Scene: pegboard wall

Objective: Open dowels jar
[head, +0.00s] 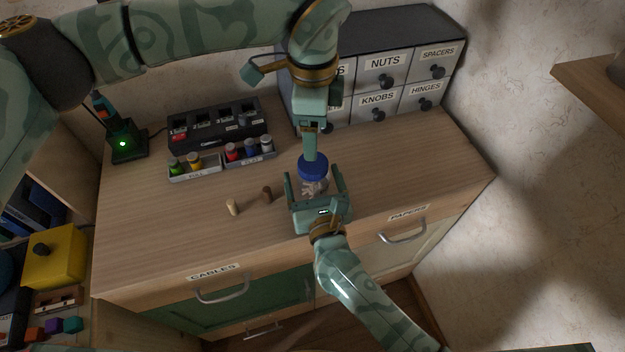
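The dowels jar (313,188) is a small clear jar with pale pieces inside. It stands on the wooden counter, and its blue lid (312,171) sits on top. My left gripper (309,157) points down from above, its tip at the lid. I see its fingers edge-on, so I cannot tell whether they grip the lid. My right gripper (315,178) comes from the front with its fingers spread, one on each side of the jar. A gap shows between the jar and the right-hand finger. Its palm hides the lower part of the jar.
A pale peg (233,207) and a brown peg (267,194) stand left of the jar. The counter's right side (420,165) is clear.

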